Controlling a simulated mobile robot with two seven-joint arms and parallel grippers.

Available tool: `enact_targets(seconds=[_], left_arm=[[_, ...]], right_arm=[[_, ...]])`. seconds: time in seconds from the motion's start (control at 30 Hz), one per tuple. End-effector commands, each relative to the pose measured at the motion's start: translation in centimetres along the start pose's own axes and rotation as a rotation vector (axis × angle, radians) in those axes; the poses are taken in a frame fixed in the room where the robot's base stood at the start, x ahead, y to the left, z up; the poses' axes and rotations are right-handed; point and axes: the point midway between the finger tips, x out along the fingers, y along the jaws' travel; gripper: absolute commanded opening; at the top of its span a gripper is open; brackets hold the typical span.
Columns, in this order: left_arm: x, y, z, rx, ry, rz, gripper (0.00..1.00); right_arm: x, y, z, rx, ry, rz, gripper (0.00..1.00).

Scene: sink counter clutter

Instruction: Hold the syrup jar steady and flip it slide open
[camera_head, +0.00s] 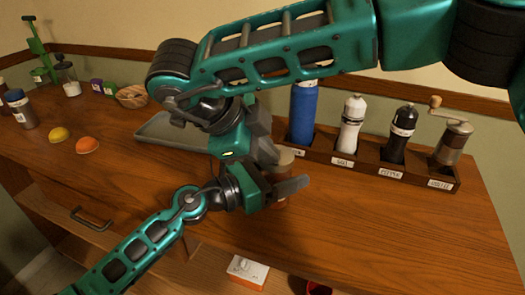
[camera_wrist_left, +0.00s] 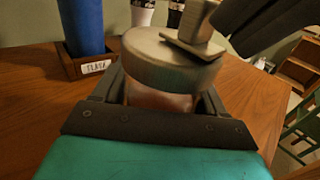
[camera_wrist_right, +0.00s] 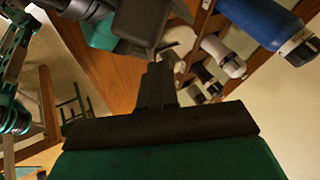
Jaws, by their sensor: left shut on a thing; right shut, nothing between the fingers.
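The syrup jar has a round grey-beige lid (camera_wrist_left: 165,65) on a pinkish glass body (camera_wrist_left: 158,101). A flat piece with an upright post (camera_wrist_left: 196,28) sits on the lid, towards its right side. My left gripper (camera_wrist_left: 160,112) is shut around the jar body, below the lid. In the head view the jar (camera_head: 286,160) is mostly hidden by my grippers. My right gripper (camera_wrist_right: 157,75) is shut and empty. Its dark fingers (camera_wrist_left: 255,20) show just right of the post; I cannot tell whether they touch it. The lid opening is not visible.
A wooden rack (camera_head: 375,172) behind the jar holds a blue bottle (camera_head: 304,112), a white salt mill (camera_head: 350,125), a dark pepper mill (camera_head: 398,135) and a coffee grinder (camera_head: 452,145). A grey tray (camera_head: 160,130) lies left of the jar. The right counter is clear.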

Motion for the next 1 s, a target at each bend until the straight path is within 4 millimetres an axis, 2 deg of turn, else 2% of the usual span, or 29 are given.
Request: enact_targets(seconds=[0.17,0.4,0.67,0.87,1.0], left_arm=[[0.0,0.0,0.0,0.0,0.001,0.0,0.26],[0.0,0.0,0.0,0.0,0.001,-0.001,0.26],[0.0,0.0,0.0,0.0,0.001,-0.001,0.26],[0.0,0.0,0.0,0.0,0.001,-0.001,0.26],[0.0,0.0,0.0,0.0,0.001,-0.001,0.26]], right_arm=[[0.1,-0.2,0.0,0.001,0.0,0.001,0.0],[1.4,-2.5,0.0,0.004,0.0,0.002,0.0],[1.5,-2.7,0.0,0.001,0.001,0.0,0.0],[1.1,-1.9,0.0,-0.001,0.0,0.0,0.0],[-0.1,0.2,0.0,-0.005,-0.001,-0.002,0.0]])
